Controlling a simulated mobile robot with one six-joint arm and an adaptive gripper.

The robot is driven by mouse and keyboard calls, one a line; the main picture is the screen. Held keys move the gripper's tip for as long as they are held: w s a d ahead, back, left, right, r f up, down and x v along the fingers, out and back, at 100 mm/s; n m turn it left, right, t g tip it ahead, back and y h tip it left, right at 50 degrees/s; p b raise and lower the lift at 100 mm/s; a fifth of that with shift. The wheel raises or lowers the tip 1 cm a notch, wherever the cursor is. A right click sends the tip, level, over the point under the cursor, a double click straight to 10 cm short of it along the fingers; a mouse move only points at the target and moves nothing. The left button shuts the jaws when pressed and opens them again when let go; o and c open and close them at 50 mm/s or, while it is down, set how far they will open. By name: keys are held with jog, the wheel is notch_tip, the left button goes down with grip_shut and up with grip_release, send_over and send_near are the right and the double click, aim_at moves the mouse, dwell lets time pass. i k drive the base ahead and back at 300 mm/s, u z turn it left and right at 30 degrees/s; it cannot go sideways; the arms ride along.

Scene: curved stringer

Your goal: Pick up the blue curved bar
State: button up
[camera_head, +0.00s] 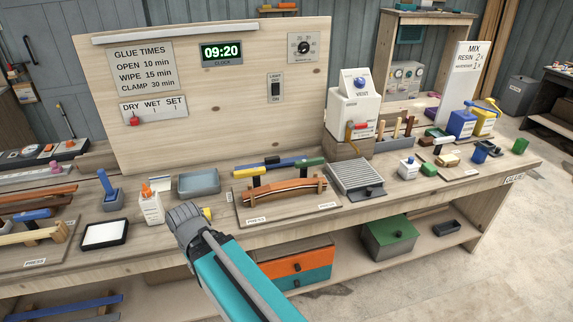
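Another long blue bar (75,305) lies on the lower shelf at the bottom left. My gripper (183,216) is at the end of my teal arm, over the bench's front edge, left of and nearer than the first blue bar. It touches neither bar. Its fingers are not clear enough to show whether they are open.
The curved brown strip (290,189) sits on a board with small posts. A ridged grey tray (354,178) is to its right. A glue bottle (151,205), a grey bin (199,183) and a black-rimmed white pad (105,234) are on the left. A tall panel (230,110) rises behind.

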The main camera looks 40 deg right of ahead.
aim_at(273, 162)
jog(key=z, duration=1)
jog(key=k, duration=0.9)
jog(key=z, duration=0.05)
jog(key=i, duration=0.65)
